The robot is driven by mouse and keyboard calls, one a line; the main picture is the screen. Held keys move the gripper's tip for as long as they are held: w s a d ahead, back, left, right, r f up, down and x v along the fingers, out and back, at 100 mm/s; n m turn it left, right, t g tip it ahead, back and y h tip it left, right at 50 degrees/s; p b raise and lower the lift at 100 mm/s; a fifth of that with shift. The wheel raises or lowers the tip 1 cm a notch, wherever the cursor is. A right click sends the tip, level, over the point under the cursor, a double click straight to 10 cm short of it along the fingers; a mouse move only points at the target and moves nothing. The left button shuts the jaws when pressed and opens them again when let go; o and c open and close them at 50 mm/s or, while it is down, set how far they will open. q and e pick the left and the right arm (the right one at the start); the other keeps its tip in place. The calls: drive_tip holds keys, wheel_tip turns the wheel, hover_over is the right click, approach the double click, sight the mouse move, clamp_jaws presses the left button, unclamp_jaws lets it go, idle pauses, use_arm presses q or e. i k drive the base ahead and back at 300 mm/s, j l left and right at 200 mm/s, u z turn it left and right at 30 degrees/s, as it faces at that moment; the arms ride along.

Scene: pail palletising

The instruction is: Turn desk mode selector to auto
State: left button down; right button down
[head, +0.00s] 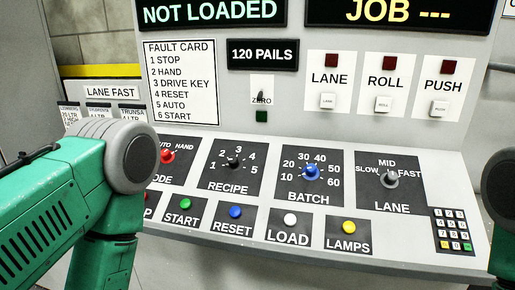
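The desk mode selector (167,156) is a red knob on a dark plate at the left of the sloped desk panel. AUTO is printed at its upper left and HAND at its upper right. Its pointer seems to tilt up and right, toward HAND, but it is too small to be sure. My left arm (75,190) covers the plate's left side and part of the word MODE. Neither gripper shows in the head view; only green and grey arm links are visible at the left and right edges.
Right of the selector sit the RECIPE knob (235,160), blue BATCH knob (311,172) and grey LANE knob (391,179). Below are the green START button (185,204), blue RESET button (236,211) and others. A keypad (453,231) is at far right. A fault card (180,82) hangs above.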

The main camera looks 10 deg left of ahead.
sight(167, 156)
drive_tip(key=u, duration=1)
